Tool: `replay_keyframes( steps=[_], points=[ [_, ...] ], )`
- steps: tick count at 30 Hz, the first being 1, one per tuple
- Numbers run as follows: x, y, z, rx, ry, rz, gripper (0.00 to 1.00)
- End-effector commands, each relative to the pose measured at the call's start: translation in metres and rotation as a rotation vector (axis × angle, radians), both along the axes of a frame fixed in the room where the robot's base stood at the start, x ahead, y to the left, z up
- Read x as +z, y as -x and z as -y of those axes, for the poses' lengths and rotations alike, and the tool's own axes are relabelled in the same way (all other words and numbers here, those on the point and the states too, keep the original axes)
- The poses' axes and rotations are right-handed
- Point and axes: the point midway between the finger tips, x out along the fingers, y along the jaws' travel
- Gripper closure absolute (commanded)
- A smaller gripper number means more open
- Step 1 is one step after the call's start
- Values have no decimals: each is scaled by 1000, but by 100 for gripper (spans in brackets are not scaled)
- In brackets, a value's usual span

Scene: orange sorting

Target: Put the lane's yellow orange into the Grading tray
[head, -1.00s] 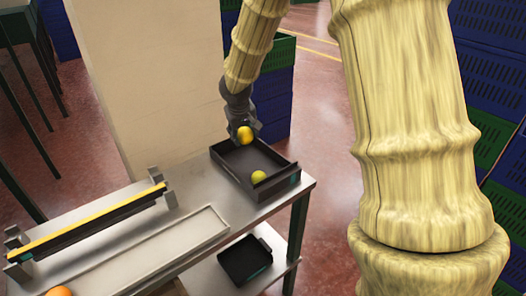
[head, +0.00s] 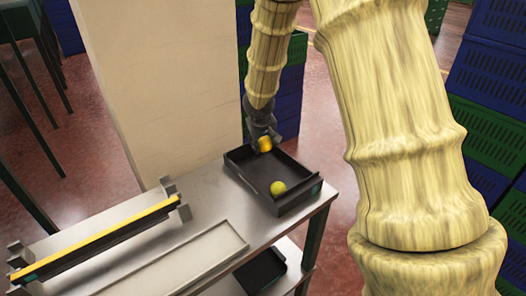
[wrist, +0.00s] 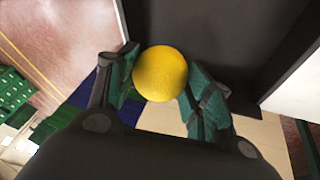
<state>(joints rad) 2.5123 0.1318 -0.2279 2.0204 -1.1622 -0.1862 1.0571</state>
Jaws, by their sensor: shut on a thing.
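My gripper (head: 264,140) is shut on a yellow-orange fruit, the yellow orange (head: 265,145), and holds it over the far end of the dark tray (head: 295,206) on the metal table. In the wrist view the yellow orange (wrist: 160,73) sits between the two green-padded fingers, with the dark tray (wrist: 215,30) behind it. I cannot tell whether the fruit touches the tray floor. A greenish-yellow fruit (head: 278,188) lies inside the tray near its front end. No label is readable on the tray.
A lane with a yellow rail (head: 95,240) runs along the table (head: 205,200) at left. A second dark tray (head: 262,272) is on the lower shelf. A beige pillar (head: 150,90) stands behind the table. Blue and green crates (head: 490,110) are stacked at right.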

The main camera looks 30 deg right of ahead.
Motion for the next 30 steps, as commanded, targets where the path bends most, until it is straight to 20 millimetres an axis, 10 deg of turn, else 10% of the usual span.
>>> replay_keyframes(
  steps=[23, 24, 25, 30],
  points=[
    [-42, -1, -3, 4, -1, -1, 75],
    [-42, -1, -3, 4, -1, -1, 47],
    [-41, -1, -3, 4, -1, -1, 42],
    [-41, -1, -3, 3, -1, -2, 40]
  ],
)
